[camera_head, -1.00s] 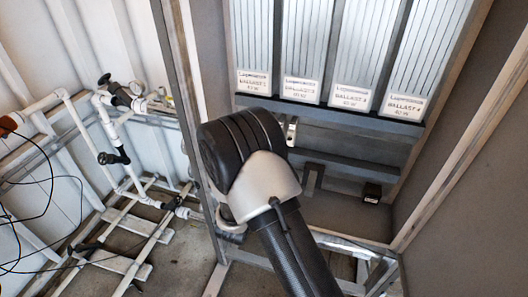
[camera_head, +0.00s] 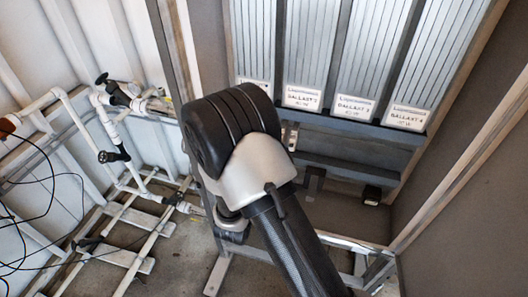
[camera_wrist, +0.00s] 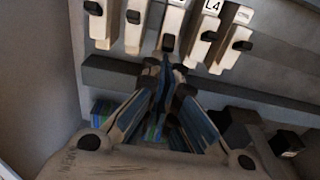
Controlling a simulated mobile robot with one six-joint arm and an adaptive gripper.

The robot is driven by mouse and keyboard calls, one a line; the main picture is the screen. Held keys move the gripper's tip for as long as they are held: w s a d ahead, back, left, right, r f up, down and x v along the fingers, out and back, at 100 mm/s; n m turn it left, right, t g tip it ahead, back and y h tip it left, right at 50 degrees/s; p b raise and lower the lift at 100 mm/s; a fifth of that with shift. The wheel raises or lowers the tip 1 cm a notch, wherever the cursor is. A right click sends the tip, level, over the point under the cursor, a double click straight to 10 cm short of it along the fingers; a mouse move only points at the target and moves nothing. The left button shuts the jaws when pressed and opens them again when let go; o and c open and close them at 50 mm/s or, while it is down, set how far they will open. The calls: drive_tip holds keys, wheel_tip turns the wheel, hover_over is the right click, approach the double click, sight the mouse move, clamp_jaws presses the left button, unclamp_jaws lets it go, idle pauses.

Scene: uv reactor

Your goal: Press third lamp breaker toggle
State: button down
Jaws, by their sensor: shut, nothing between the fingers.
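Several white breakers with black toggles stand in a row across the top of the wrist view. One carries the label L4, and its toggle (camera_wrist: 208,37) is right of centre. The toggle just left of it (camera_wrist: 168,42), on the breaker beside L4, is third from the left in view; its label is out of frame. My gripper (camera_wrist: 165,63) is shut and empty, its fingertips just below this toggle in the picture. Whether they touch is unclear. In the head view my arm hides the gripper and most breakers; one pale breaker part (camera_head: 290,135) shows beside the arm.
A grey rail (camera_wrist: 110,73) runs below the breakers, behind the fingers. Ballast panels (camera_head: 370,50) stand above the breaker area. A metal frame post (camera_head: 175,60) rises left of my arm. White pipes (camera_head: 110,130) stand further left, and a dark box (camera_head: 372,194) sits lower right.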

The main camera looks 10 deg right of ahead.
drive_tip(key=shift+s+a+r+p, duration=0.1)
drive_tip(key=shift+s+r+p, duration=0.15)
drive_tip(key=shift+r+p, duration=0.1)
idle(0.3)
drive_tip(key=shift+s+r+g+y+p, duration=0.1)
drive_tip(key=shift+r+g+y+p, duration=0.2)
drive_tip(key=shift+g+p, duration=0.25)
drive_tip(key=shift+p, duration=0.3)
drive_tip(key=shift+s+a+r+g+p, duration=0.15)
drive_tip(key=shift+g+p, duration=0.1)
drive_tip(key=shift+p, duration=0.25)
drive_tip(key=g+p, duration=0.1)
drive_tip(key=p, duration=0.1)
drive_tip(key=r+g+y+p, duration=0.1)
drive_tip(key=p, duration=0.1)
drive_tip(key=g+y+p, duration=0.1)
drive_tip(key=p, duration=0.1)
drive_tip(key=shift+s+a+r+g, duration=0.1)
drive_tip(key=shift+s+r+g, duration=0.1)
drive_tip(key=shift+s+g, duration=0.1)
drive_tip(key=shift+w+r+p, duration=0.1)
drive_tip(key=shift+r+p, duration=0.25)
drive_tip(key=shift+r, duration=0.5)
